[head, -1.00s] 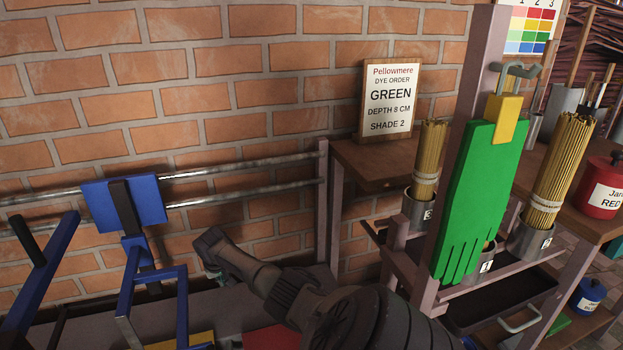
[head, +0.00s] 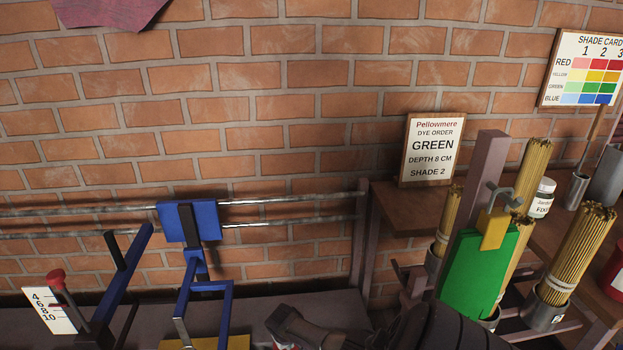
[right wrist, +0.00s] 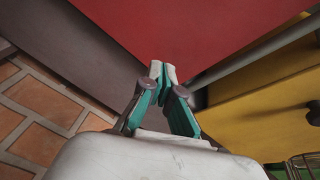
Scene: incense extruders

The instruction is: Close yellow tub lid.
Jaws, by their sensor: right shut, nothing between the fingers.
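A yellow surface (right wrist: 255,115) fills the right of the right wrist view. A yellow piece (head: 238,343) shows at the bottom edge of the head view. I cannot tell whether either is the tub's wall or its lid, nor whether the lid is open. My right gripper (right wrist: 163,73) is shut and empty, with its tips in front of a large red panel (right wrist: 195,30) and left of the yellow surface. I cannot tell whether the tips touch the panel. In the head view my right wrist is mostly cut off at the bottom. My left gripper is not in view.
A blue frame (head: 228,290) stands left on a grey bench (head: 120,325) before a brick wall. Metal rails (head: 270,200) run along the wall. At right are a post with a green hanging piece (head: 470,275), stick bundles (head: 580,250) and an order sign (head: 432,150).

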